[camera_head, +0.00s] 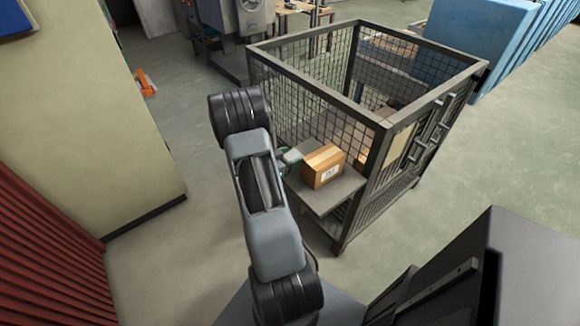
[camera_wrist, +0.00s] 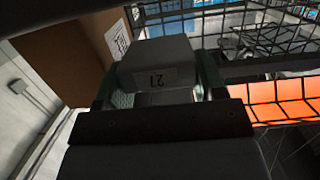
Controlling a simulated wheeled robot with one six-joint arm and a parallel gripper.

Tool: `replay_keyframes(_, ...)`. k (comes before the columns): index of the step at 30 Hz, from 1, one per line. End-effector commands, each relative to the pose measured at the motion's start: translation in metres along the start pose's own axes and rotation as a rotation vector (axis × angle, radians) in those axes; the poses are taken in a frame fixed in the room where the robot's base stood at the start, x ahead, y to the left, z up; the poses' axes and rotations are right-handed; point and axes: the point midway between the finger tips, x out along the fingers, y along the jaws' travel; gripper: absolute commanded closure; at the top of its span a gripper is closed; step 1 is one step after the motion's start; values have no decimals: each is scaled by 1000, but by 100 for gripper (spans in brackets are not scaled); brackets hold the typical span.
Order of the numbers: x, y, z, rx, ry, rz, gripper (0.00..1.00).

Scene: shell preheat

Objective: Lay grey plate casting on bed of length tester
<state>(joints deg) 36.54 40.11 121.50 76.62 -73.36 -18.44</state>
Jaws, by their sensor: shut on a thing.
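In the wrist view my gripper (camera_wrist: 157,88) is shut on a grey block-like casting (camera_wrist: 155,56) with a white label that seems to read 27 upside down. The casting sits between the two green-edged fingers.
The cardboard box (camera_head: 323,167) stands on a grey shelf (camera_head: 335,195) at the front of a wire-mesh cage (camera_head: 310,100); it also shows close left of the casting in the wrist view (camera_wrist: 62,50). An orange surface (camera_wrist: 282,100) lies beyond the mesh.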

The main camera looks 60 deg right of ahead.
Motion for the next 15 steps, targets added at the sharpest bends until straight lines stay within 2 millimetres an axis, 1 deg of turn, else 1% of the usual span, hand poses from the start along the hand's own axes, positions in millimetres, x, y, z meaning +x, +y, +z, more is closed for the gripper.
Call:
replay_keyframes(6,6,0,27,-2,1,0,66)
replay_keyframes(9,7,0,35,-2,1,-1,66)
replay_keyframes(15,8,0,37,1,2,-1,66)
